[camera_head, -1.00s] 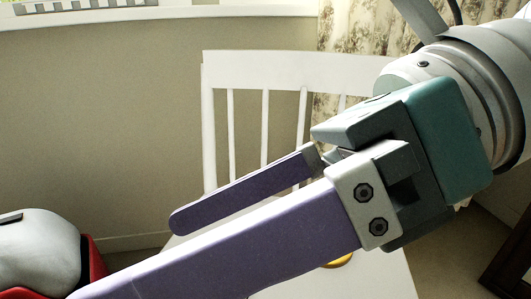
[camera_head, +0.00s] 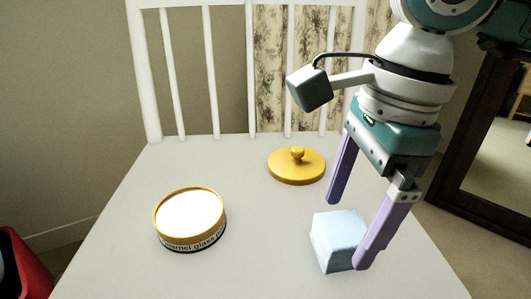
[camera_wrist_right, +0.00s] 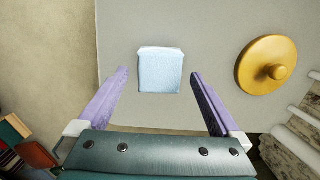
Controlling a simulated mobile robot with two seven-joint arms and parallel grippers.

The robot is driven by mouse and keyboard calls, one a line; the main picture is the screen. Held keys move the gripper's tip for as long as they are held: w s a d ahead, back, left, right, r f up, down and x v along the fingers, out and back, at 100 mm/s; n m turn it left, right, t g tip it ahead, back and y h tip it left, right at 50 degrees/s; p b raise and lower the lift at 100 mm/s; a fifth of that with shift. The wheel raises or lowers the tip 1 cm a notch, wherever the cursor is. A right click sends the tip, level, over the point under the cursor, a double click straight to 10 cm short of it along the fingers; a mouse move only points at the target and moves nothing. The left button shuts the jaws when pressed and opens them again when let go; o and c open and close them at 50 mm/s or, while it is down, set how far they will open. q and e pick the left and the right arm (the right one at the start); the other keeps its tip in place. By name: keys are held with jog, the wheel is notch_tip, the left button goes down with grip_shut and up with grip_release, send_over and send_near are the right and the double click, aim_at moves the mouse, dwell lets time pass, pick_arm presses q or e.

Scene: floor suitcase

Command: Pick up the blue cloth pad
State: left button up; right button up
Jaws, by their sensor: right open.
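The light blue cloth pad (camera_head: 338,240), a small block shape, lies on the white chair seat near its front right. My right gripper (camera_head: 350,232) is open above the pad, with its purple fingers pointing down; one finger overlaps the pad's right side in the head view. In the right wrist view, the pad (camera_wrist_right: 160,71) sits between and just beyond the fingertips of the open right gripper (camera_wrist_right: 158,73), with a gap on each side. Nothing is in the gripper. My left gripper is not in view.
A yellow knobbed lid (camera_head: 296,167) lies behind the pad, and also shows in the wrist view (camera_wrist_right: 266,66). A round tin with a yellow rim (camera_head: 190,219) stands left on the seat (camera_head: 250,265). The chair back's slats (camera_head: 209,70) rise behind.

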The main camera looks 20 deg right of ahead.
aim_at(346, 227)
notch_tip(346, 227, down, 3)
jog(key=shift+a+f+b, duration=0.1)
jog(key=shift+a+b, duration=0.05)
jog(key=shift+b, duration=0.35)
jog(key=shift+c, duration=0.2)
jog(key=c, duration=1.2)
